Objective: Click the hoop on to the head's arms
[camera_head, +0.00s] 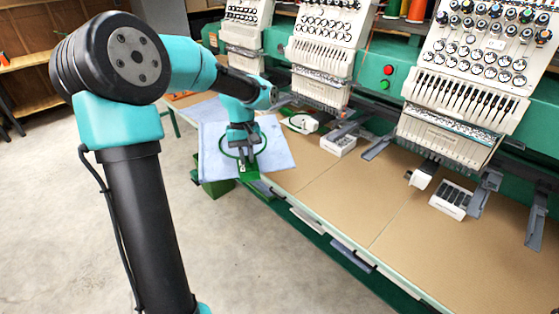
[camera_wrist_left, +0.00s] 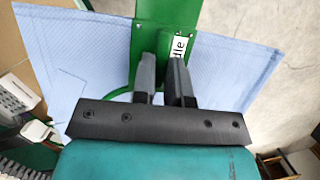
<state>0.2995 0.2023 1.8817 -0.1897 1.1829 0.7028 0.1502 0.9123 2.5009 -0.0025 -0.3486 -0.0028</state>
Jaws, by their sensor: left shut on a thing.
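The hoop (camera_head: 224,146) is a green ring with a light blue cloth (camera_head: 275,146) spread around it. In the left wrist view the fingers (camera_wrist_left: 163,75) close on this green part, and the cloth (camera_wrist_left: 225,70) spreads to both sides; much of the ring is hidden. Grey arms (camera_head: 379,147) stick out below the embroidery heads (camera_head: 328,40), to the right of the hoop and apart from it. My right gripper is not in view.
A tan table top (camera_head: 340,190) runs under the machine and is mostly clear. A green box (camera_head: 216,188) is below the cloth. Open concrete floor (camera_head: 50,200) lies at left.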

